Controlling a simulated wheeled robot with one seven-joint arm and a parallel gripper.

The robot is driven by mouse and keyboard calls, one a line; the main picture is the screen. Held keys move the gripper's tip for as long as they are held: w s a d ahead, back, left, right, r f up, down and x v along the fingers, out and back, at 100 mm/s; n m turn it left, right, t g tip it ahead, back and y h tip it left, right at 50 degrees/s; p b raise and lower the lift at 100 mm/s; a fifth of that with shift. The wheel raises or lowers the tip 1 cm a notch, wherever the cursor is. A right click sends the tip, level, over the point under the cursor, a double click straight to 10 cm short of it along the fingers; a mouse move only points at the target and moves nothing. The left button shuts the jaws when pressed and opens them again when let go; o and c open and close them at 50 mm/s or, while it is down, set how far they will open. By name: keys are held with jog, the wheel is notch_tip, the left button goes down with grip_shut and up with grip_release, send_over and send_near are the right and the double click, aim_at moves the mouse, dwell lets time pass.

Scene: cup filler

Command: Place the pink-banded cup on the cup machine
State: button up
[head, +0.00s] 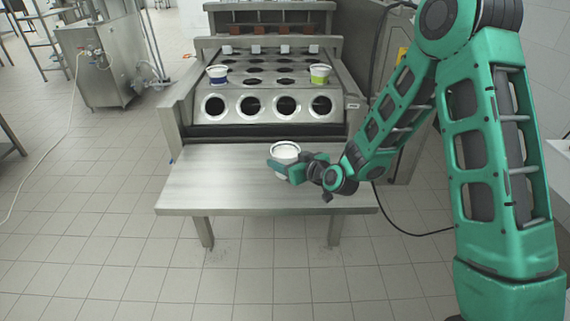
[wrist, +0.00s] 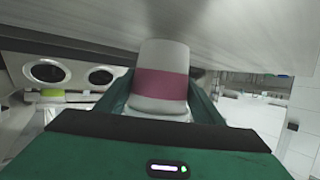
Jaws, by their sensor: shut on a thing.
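The pink-banded cup (wrist: 162,85) is white with a broad pink band and sits between my gripper's fingers in the wrist view. In the head view the cup (head: 285,150) shows its pale open top, over the steel table. My gripper (head: 284,163) is shut on its side; in the wrist view the gripper (wrist: 165,108) has a finger on each side of it. I cannot tell whether the cup touches the table. The cup machine (head: 262,134) stands behind the table, with rows of round holes in its sloped top and front.
A purple-banded cup (head: 217,75) and a yellow-green cup (head: 320,74) sit in the machine's upper left and upper right. The steel table (head: 215,190) is otherwise bare.

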jog(key=shift+f, duration=0.65)
jog(key=o, duration=1.3)
